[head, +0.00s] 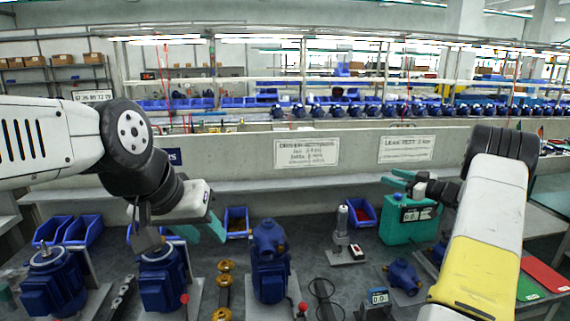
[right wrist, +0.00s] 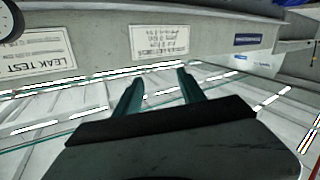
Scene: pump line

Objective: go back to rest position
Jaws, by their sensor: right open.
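My left gripper (head: 204,232) hangs over the bench at the left, above the blue pump second from the left. Its two teal fingers are apart and I see nothing between them. My right gripper (head: 393,180) is raised over the back right of the bench, above the teal tester, pointing left. Its teal fingers also show in the right wrist view (right wrist: 157,85), spread apart with nothing between them. Both arms are raised in front of me, clear of the bench top.
Blue pumps (head: 52,286) (head: 162,282) (head: 269,262) stand along the bench, and a smaller blue pump part (head: 403,277) lies at the right. Brass rings (head: 224,283) lie between pumps. A teal tester (head: 398,226), blue bins (head: 236,214) and a low back panel (head: 240,152) are behind.

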